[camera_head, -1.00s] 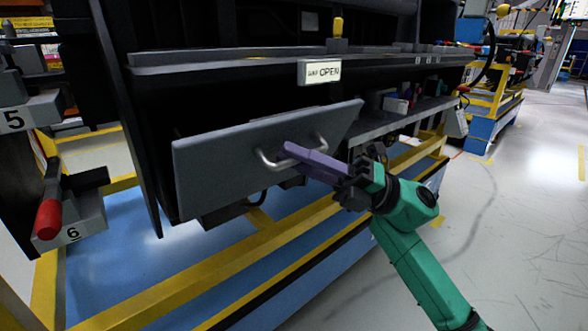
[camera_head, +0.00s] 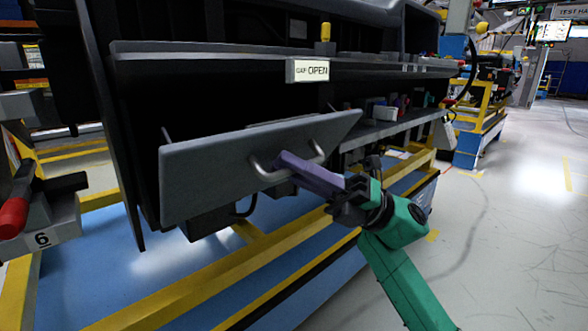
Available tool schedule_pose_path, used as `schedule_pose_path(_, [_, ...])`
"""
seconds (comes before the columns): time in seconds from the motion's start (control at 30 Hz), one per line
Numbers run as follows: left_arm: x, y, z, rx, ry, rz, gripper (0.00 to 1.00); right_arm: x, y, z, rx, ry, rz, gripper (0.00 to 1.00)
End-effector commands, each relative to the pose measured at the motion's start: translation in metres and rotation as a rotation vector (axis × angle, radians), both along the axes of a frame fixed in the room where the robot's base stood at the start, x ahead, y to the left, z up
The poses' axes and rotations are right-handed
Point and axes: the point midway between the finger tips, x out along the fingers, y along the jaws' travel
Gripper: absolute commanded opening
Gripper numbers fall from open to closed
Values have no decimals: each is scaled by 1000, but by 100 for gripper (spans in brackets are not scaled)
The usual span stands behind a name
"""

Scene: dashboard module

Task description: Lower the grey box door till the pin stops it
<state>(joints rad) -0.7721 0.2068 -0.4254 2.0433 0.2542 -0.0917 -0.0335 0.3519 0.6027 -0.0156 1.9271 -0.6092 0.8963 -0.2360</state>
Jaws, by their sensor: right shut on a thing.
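The grey box door (camera_head: 215,165) hangs open and tilted below the dark box opening in the head view. A silver loop handle (camera_head: 257,168) stands out from its front face. My right gripper (camera_head: 282,161), with purple fingers, comes in from the right and is shut on the handle. The fingers hide part of the handle. A yellow-topped pin (camera_head: 326,33) stands upright on the ledge above the opening. Whether it touches the door cannot be seen. My left gripper is not in view.
A sign reading OPEN (camera_head: 308,70) is fixed to the ledge (camera_head: 200,62) above the door. A yellow frame rail (camera_head: 200,290) runs below. At the left is a red-handled part (camera_head: 12,217) beside a label 6. Floor at the right is clear.

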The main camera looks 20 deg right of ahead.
Motion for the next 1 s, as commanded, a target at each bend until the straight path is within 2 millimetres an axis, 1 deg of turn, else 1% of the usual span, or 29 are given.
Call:
schedule_pose_path(0.07, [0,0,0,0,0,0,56,0,0,0,1,0,-1,0])
schedule_pose_path(0.1, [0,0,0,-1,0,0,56,0,0,0,1,0,-1,19])
schedule_pose_path(0.17, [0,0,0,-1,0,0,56,0,0,0,1,0,-1,42])
schedule_pose_path(0.2, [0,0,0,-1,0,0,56,0,0,0,1,0,-1,45])
schedule_pose_path(0.47, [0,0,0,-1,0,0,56,0,0,0,1,0,-1,45])
schedule_pose_path(0.57, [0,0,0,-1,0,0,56,0,-6,-4,1,3,-2,45])
schedule_pose_path(0.67, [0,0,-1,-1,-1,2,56,-3,-20,-14,1,6,-2,45])
schedule_pose_path(0.77, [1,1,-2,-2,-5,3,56,-8,-43,-28,1,8,-3,45])
schedule_pose_path(0.9, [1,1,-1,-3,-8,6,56,-17,-80,-50,0,6,-4,45])
schedule_pose_path(1.0, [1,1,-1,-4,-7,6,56,-22,-101,-62,1,4,-3,45])
